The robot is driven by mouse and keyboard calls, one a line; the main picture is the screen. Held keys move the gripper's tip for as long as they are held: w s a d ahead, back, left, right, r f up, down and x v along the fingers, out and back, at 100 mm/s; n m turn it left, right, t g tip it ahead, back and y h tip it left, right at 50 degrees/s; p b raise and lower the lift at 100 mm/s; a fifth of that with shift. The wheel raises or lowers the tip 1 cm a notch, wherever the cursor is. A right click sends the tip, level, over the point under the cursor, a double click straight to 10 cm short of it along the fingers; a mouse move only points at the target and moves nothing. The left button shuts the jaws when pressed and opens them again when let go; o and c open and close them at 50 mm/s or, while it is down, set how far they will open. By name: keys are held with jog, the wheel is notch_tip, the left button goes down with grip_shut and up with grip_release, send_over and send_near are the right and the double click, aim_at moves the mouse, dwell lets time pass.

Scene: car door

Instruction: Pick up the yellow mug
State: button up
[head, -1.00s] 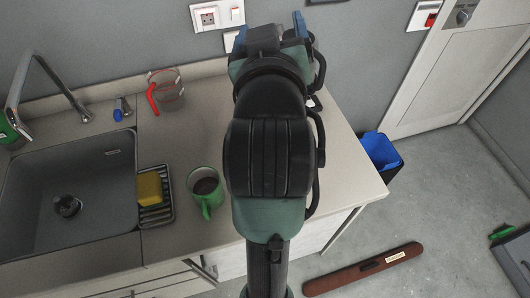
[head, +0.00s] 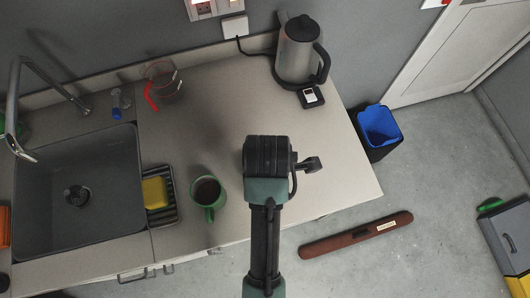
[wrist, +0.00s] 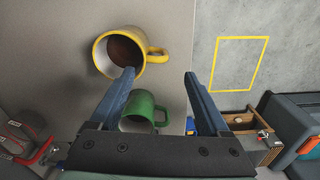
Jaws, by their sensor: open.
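The yellow mug (wrist: 122,48) shows in the wrist view at the upper left, with something dark brown inside and its handle pointing right. I do not see it in the head view, where my arm covers part of the counter. My gripper (wrist: 160,73) is open and empty, its two blue fingers apart. In the wrist view the left fingertip overlaps the mug's lower edge, and the right one is clear of it; I cannot tell whether they touch. In the head view my gripper is hidden behind my arm.
A green mug (head: 207,192) stands on the counter (head: 225,120); it also shows below the left finger in the wrist view (wrist: 145,108). A sponge rack (head: 157,212) and sink (head: 75,160) lie left. A kettle (head: 300,52) and a red-handled jug (head: 165,82) stand behind.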

jog(key=f, duration=0.2)
jog(key=s+f+p, duration=0.1)
jog(key=f, duration=0.2)
jog(key=shift+f, duration=0.2)
jog(key=shift+s+f, duration=0.1)
jog(key=shift+s, duration=0.2)
jog(key=f, duration=0.4)
jog(key=shift+d+f+p, duration=0.25)
jog(key=shift+f+p, duration=0.1)
jog(key=shift+w+f, duration=0.2)
jog(key=shift+f, duration=0.1)
jog(key=shift+w+f, duration=0.45)
jog(key=shift+w, duration=0.3)
jog(key=shift+s+a+r, duration=0.1)
jog(key=shift+s+r, duration=0.2)
jog(key=shift+s, duration=0.05)
jog(key=c, duration=0.4)
jog(key=shift+r, duration=0.1)
jog(key=shift+c, duration=1.3)
jog(key=shift+w, duration=0.35)
grip_shut()
jog(key=shift+s, duration=0.1)
